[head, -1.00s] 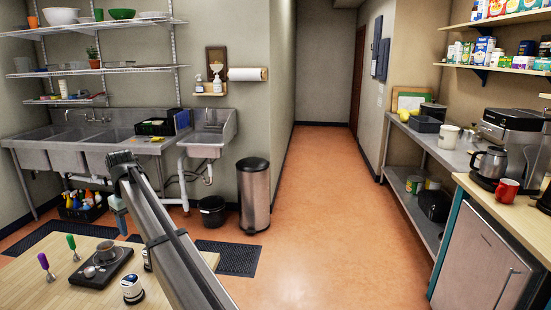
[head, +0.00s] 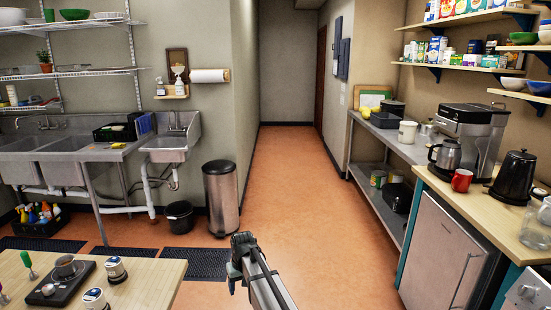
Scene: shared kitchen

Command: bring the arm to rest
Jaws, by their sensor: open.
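My arm (head: 262,278) reaches up from the bottom edge of the head view, right of the wooden table (head: 150,275). My gripper (head: 234,274) is at its far end, seen from behind and above, over the orange floor. It is open, and no object shows in it. Its fingertips are mostly hidden behind the wrist.
A steel bin (head: 221,198) stands beyond. A counter (head: 480,215) with a red mug (head: 461,180) and a kettle (head: 515,176) is at right. The aisle floor is clear.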

